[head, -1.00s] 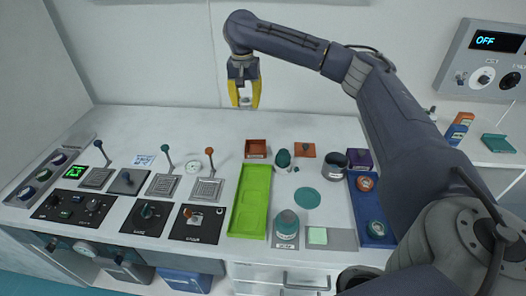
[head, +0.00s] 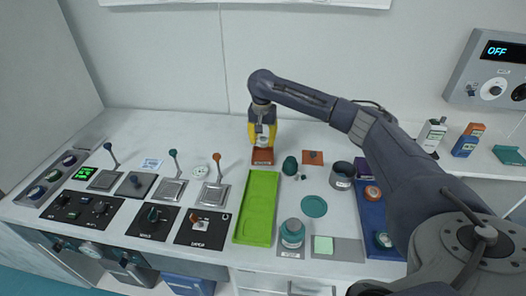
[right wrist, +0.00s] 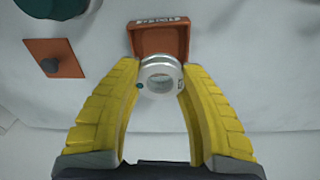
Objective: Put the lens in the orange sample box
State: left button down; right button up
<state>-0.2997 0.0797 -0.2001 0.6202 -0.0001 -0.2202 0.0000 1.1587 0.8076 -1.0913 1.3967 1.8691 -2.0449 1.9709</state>
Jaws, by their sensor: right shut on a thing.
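The lens (right wrist: 160,76) is a small whitish ring with a clear middle. My right gripper (head: 262,136), with yellow fingers, is shut on it; it also shows in the right wrist view (right wrist: 160,68). The open orange sample box (head: 262,157) stands on the white table behind the green tray. In the right wrist view the box (right wrist: 160,40) lies just beyond the fingertips, and the lens overlaps its near edge. The lens appears to be above the box; the exact gap cannot be told. My left gripper is not in view.
An orange plate with a dark knob (head: 313,157) and a dark green object (head: 290,166) are right of the box. The green tray (head: 257,207) is in front. Levers, including an orange-topped one (head: 216,170), stand to the left. The table behind is clear.

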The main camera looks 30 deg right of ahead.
aim_at(263, 158)
jog(key=shift+f, duration=2.9)
jog(key=shift+s+f, duration=0.1)
jog(key=shift+f, duration=0.15)
jog(key=shift+s+a+f, duration=0.1)
jog(key=shift+s+f, duration=0.05)
jog(key=shift+f, duration=0.4)
jog(key=shift+c, duration=0.2)
jog(key=o, duration=1)
jog(key=shift+r, duration=0.5)
jog(key=r, duration=1.2)
jog(key=shift+s+a+r, duration=0.1)
jog(key=shift+a+r, duration=0.15)
